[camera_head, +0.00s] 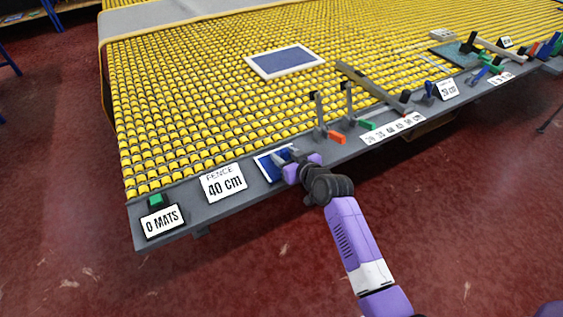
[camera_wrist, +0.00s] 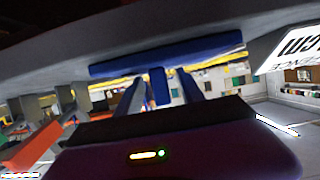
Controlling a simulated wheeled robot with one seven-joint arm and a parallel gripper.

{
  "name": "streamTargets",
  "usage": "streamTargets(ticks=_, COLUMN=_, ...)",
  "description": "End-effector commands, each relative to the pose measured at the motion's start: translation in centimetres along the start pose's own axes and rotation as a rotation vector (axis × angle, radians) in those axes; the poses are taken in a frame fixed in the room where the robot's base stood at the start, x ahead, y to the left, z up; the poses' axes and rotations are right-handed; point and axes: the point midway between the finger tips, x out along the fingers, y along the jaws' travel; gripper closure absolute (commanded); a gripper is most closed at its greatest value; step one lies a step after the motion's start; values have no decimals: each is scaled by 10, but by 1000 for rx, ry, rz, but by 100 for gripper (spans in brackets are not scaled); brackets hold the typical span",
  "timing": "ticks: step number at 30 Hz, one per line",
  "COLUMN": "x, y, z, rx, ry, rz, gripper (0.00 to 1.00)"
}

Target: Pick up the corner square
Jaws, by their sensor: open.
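My gripper (camera_head: 291,160) is at the front ledge of the roller table, over a blue patch with a white edge (camera_head: 268,166). In the wrist view my gripper's two fingers (camera_wrist: 161,92) are apart. A blue piece with a long bar and a short stem (camera_wrist: 170,55), which looks like the corner square, is just beyond them. Its stem appears between the fingers, with gaps visible on both sides. I cannot tell whether either finger touches it. In the head view my gripper hides most of this spot.
A "FENCE 40 cm" sign (camera_head: 223,183) stands left of my gripper, and a "0 MATS" sign (camera_head: 162,221) farther left. Upright levers with orange (camera_head: 334,137) and green ends stand to the right. A blue white-bordered mat (camera_head: 286,61) lies on the yellow rollers.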

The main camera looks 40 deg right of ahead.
Motion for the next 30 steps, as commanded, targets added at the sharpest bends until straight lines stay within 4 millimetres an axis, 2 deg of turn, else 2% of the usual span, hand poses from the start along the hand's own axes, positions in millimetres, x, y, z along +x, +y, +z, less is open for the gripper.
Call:
streamTargets(ticks=1, x=0, y=0, z=0, rx=0, ry=0, rz=0, gripper=55)
streamTargets(ticks=8, x=0, y=0, z=0, rx=0, ry=0, rz=0, gripper=100)
streamTargets(ticks=23, x=-2, y=0, z=-6, rx=0, ry=2, rz=-1, gripper=100)
streamTargets(ticks=26, x=-6, y=0, z=-15, rx=-2, ry=4, rz=0, gripper=100)
streamTargets(ticks=30, x=-15, y=0, z=-38, rx=-2, ry=7, rz=0, gripper=100)
